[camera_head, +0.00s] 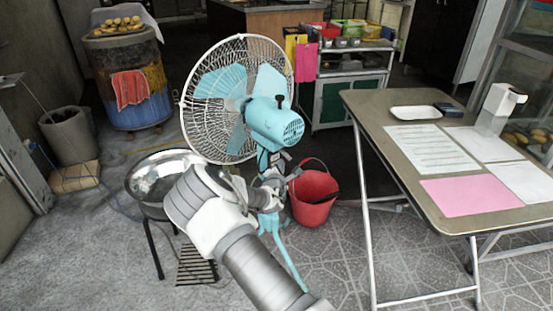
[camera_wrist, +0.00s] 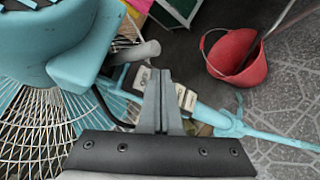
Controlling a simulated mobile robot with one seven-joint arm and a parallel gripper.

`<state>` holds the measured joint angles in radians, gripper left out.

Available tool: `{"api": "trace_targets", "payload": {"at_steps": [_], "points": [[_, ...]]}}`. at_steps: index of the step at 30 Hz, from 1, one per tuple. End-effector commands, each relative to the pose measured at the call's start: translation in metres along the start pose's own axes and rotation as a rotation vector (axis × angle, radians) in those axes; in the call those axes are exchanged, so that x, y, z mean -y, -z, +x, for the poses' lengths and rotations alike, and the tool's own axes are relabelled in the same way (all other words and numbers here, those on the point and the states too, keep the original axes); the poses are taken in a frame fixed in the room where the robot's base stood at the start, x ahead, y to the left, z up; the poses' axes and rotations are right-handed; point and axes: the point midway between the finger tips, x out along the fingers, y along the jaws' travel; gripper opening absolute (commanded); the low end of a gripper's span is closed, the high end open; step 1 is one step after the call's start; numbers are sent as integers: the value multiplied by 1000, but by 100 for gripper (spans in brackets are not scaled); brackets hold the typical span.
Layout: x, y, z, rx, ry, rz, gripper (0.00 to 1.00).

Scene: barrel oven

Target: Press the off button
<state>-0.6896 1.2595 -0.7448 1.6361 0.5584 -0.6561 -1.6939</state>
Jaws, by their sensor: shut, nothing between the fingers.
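The turquoise fan (camera_head: 277,125) stands on the floor, with its round wire grille facing away to the left. In the wrist view its motor housing (camera_wrist: 45,45) fills the upper left. A row of pale buttons on the fan's post sits just behind my fingertips. The off button (camera_wrist: 142,76), with small dark lettering, is left of my fingers, and other pale buttons (camera_wrist: 190,101) are to their right. My gripper (camera_wrist: 160,75) is shut and empty, its tips very near the row. I cannot tell if they touch. In the head view my gripper (camera_head: 283,178) is beside the post, partly hidden by my arm.
A red bucket (camera_head: 315,195) stands right of the fan's post. A metal bowl on a stand (camera_head: 150,178) is at left. A folding table (camera_head: 400,160) with papers and a tray is at right. A blue barrel (camera_head: 133,80) stands at the back left.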

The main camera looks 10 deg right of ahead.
Motion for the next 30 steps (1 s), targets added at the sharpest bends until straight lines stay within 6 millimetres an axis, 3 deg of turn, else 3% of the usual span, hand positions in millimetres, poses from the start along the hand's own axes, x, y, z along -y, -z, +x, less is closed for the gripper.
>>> {"api": "trace_targets", "payload": {"at_steps": [5,19,30], "points": [[1,-2,-2,1,0,0,0],[23,-24,-32,0,2,-1,0],[25,-25,-35,0,0,0,0]]}}
